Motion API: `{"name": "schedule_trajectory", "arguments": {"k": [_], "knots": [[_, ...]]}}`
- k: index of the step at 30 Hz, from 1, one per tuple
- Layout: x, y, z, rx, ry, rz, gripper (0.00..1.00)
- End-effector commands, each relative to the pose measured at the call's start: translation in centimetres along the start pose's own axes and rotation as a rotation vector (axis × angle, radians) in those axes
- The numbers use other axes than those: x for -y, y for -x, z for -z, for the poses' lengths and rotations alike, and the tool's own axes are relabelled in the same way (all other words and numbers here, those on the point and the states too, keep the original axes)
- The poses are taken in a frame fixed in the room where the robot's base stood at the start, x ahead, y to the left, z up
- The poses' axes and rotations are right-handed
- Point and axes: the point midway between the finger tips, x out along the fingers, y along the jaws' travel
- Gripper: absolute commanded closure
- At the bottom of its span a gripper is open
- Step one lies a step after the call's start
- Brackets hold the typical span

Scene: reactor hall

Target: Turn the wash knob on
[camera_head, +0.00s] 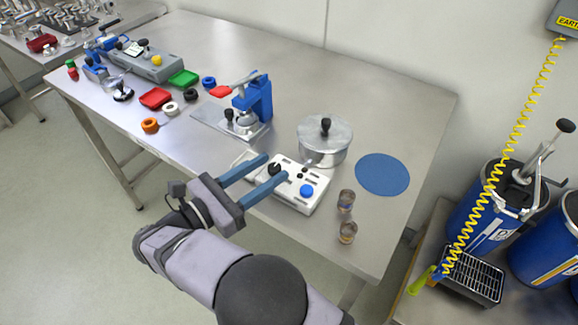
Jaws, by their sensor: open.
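A white control box (302,203) sits near the front edge of the steel table. It carries a black knob (274,169) at its left end and a larger blue knob (307,191) toward the right, with smaller black parts between. No label for the wash knob is readable, so I cannot tell which one it is. My gripper (273,165) is open, with its two blue fingers reaching over the left part of the box. In the picture the black knob shows between the fingertips; I cannot tell whether they touch it. The fingers hide part of the box's left side.
A lidded metal pot (325,143) stands just behind the box. Two small cups (346,200) stand right of it, near the front edge. A blue press (254,101) stands behind left. A flat blue disc (382,174) lies at right.

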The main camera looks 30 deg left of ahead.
Motion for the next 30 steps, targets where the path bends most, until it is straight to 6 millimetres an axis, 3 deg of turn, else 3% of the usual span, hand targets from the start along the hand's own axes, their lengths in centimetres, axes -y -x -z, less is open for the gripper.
{"name": "schedule_trajectory", "arguments": {"k": [4, 10, 24, 30], "knots": [[-0.1, 0.7, 0.3, 0.014, -0.004, -0.005, 0.59], [-0.1, 0.1, 0.2, 0.014, -0.004, -0.002, 0.59], [0.0, -5.4, 0.1, 0.012, -0.002, -0.001, 0.59], [-0.1, -6.6, 0.2, 0.012, -0.003, -0.003, 0.59]]}}
